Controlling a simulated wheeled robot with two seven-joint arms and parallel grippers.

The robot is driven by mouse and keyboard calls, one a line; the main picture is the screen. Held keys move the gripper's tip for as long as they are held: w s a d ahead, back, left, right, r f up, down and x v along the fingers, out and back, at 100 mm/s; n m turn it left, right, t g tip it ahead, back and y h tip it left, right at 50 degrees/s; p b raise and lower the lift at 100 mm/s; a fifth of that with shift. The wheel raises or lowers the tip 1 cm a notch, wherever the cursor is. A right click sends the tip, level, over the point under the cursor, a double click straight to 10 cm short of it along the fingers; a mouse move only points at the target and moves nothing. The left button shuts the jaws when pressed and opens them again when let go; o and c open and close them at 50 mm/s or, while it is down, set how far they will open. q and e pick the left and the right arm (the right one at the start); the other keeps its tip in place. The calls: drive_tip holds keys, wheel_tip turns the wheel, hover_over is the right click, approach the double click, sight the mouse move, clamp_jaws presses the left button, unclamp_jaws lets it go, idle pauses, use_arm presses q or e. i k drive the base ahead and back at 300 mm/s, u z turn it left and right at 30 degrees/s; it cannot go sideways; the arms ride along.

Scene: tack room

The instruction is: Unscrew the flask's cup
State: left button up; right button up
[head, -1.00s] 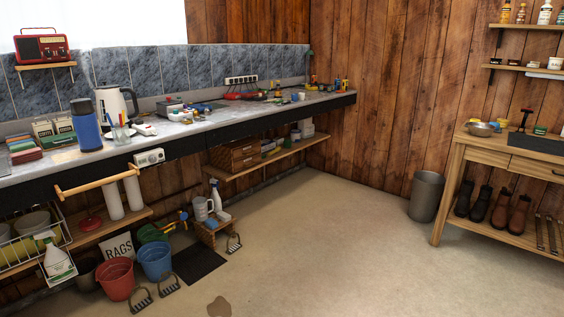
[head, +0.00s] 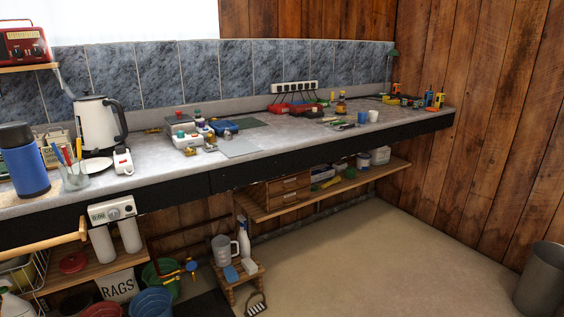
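The flask (head: 24,165) is a blue cylinder standing upright on the counter at the far left of the head view. Its dark cup (head: 15,134) sits on top of it. The flask's left side is close to the picture's edge. Neither of my grippers shows in this view.
Beside the flask stand a glass of pens (head: 73,174) and a white kettle (head: 97,123). The long grey counter (head: 290,143) holds several small items further right. A wooden rail (head: 45,247) juts out below its front edge. The floor (head: 400,240) at right is open, with a grey bin (head: 541,280).

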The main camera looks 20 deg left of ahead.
sight(25, 166)
drive_tip(key=u, duration=1)
drive_tip(key=i, duration=0.95)
drive_tip(key=u, duration=1.05)
